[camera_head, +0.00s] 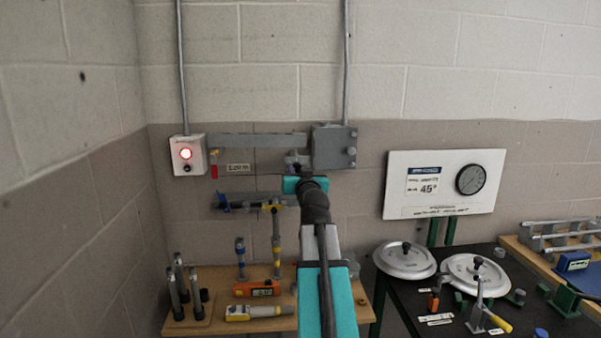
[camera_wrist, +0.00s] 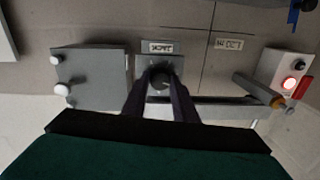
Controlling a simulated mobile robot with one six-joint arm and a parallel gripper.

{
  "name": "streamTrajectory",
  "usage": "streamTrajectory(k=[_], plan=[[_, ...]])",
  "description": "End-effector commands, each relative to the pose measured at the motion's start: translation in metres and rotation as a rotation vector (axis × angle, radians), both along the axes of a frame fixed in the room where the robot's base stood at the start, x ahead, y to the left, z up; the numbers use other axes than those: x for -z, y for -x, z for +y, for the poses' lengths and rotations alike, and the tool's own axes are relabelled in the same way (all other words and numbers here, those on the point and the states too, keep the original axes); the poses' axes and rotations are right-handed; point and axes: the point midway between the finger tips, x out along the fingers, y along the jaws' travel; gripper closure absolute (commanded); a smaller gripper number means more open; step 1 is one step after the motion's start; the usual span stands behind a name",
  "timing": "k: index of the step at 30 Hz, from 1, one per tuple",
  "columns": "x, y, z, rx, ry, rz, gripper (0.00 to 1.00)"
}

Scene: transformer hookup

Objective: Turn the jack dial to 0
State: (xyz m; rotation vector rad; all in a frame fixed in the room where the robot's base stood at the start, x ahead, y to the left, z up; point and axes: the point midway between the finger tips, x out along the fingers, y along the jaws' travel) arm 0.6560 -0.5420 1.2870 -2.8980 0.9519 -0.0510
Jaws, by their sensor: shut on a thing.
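The jack dial (camera_wrist: 160,76) is a dark round knob on a small grey plate (camera_wrist: 146,63) on the wall, with a white label (camera_wrist: 160,47) beside it in the wrist view. My gripper (camera_wrist: 160,88) is shut on the dial, one dark finger on each side of it. A pale mark shows on the knob, but I cannot read its setting. In the head view the grey plate (camera_head: 297,158) shows just above my gripper (camera_head: 305,177), which hides the dial.
A grey box (camera_head: 334,147) and a horizontal bar (camera_head: 257,140) sit close to the dial. A box with a lit red lamp (camera_head: 187,155) is on the left. A wooden bench (camera_head: 210,318) with tools and a dark table (camera_head: 385,290) with round lids stand below.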

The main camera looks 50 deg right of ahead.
Motion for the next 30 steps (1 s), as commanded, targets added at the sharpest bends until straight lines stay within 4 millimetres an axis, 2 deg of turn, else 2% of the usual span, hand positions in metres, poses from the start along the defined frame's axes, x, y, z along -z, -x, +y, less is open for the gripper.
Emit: streamTrajectory(k=[11,30], plan=[[0.0036,0.0018,0.0014,0.0,-0.158,-0.126,0.97],[0.0018,0.0015,0.0025,0.001,-0.615,-0.507,0.97]])
